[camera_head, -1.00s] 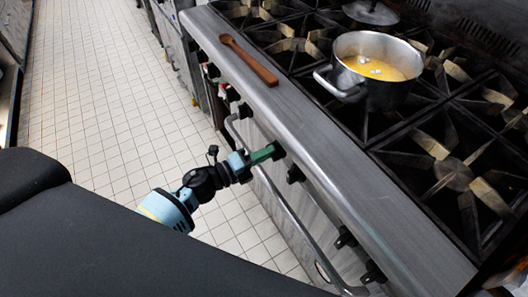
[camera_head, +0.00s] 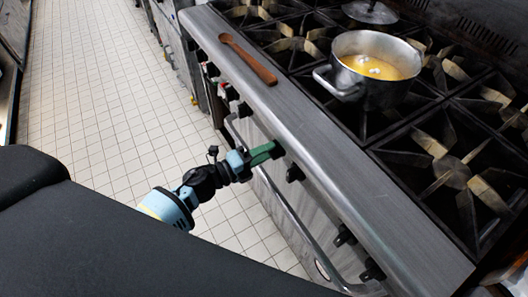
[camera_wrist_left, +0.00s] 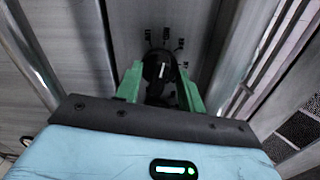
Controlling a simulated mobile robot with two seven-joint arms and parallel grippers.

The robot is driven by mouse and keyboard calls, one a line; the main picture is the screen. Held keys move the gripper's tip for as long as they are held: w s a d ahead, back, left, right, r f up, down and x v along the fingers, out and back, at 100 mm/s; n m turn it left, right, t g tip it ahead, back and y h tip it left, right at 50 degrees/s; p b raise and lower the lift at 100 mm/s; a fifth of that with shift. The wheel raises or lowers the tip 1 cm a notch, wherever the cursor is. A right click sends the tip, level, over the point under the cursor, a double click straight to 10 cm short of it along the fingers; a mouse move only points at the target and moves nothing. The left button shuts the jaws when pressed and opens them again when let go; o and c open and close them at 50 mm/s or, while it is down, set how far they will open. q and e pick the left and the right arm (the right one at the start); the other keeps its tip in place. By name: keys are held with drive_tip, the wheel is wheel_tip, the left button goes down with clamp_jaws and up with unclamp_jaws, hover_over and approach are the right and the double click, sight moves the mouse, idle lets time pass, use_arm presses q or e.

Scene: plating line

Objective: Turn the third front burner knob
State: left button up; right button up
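A row of black burner knobs runs along the stove's front panel. My left gripper (camera_head: 266,152), with green fingers, is at one of the middle knobs (camera_head: 279,149). In the left wrist view, this black knob (camera_wrist_left: 160,66), with a white mark, sits between the tips of my open left gripper (camera_wrist_left: 160,82). Gaps show between the knob and the fingers; I cannot tell how far the tips reach past it. Another knob (camera_head: 295,173) is just nearer along the panel. I cannot tell which knob counts as third. My right gripper is not in view.
A metal pot (camera_head: 362,92) with yellow liquid stands on the stove (camera_head: 330,150). A wooden spoon (camera_head: 248,58) lies on its front ledge, and a lid (camera_head: 371,12) is at the back. A long oven handle (camera_head: 290,215) runs below the knobs. The tiled floor (camera_head: 100,100) is clear.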

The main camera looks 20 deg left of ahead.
use_arm(q)
drive_tip(key=v, duration=0.7)
drive_tip(key=shift+s+a+b, duration=0.25)
drive_tip(key=shift+s+b, duration=0.05)
drive_tip(key=shift+b, duration=0.05)
idle(0.4)
